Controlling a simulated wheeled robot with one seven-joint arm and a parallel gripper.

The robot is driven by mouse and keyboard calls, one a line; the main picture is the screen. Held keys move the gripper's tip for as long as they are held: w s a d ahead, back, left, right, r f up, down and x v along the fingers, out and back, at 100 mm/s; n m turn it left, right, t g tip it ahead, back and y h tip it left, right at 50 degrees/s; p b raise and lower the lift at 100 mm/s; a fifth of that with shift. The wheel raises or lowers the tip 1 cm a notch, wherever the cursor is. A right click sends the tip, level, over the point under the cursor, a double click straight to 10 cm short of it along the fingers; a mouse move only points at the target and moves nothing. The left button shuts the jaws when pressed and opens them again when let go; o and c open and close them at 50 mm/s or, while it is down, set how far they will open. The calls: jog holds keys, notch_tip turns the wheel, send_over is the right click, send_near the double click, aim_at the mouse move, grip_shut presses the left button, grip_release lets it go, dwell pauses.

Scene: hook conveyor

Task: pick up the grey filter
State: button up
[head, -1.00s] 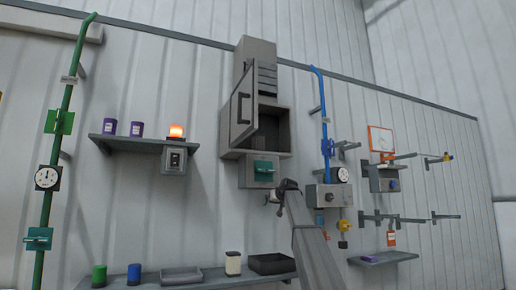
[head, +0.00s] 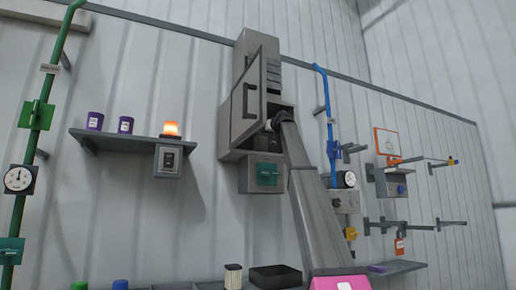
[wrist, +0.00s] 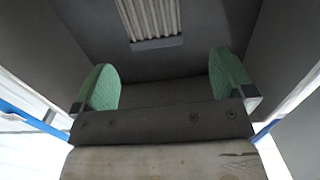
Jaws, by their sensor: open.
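A pleated, pale filter with a grey end strip (wrist: 156,44) shows at the top of the wrist view, inside a grey enclosure. Its far end is cut off by the picture edge. My gripper (wrist: 166,82) is open, with its two green-padded fingers apart and nothing between them. The filter lies ahead of the fingers, not touching them. In the head view my gripper (head: 270,125) is at the mouth of the grey cabinet (head: 236,140), largely hidden by my arm. The filter inside cannot be made out there.
The cabinet door (head: 250,100) stands open on the left side of my gripper. A grey box with a teal handle (head: 267,174) is below. A pale ribbed canister (head: 233,277) and a black tray (head: 275,277) are on the bottom shelf. A blue pipe (head: 328,120) runs at right.

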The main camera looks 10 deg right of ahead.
aim_at(263, 135)
jog(key=x, duration=0.5)
jog(key=shift+w, duration=0.35)
jog(key=x, duration=0.4)
jog(key=shift+w+d+r, duration=0.1)
jog(key=shift+d+r, duration=0.1)
jog(key=shift+d, duration=0.1)
jog(key=shift+w+a+f, duration=0.1)
jog(key=shift+w+a, duration=0.1)
jog(key=shift+w, duration=0.25)
jog(key=c, duration=1)
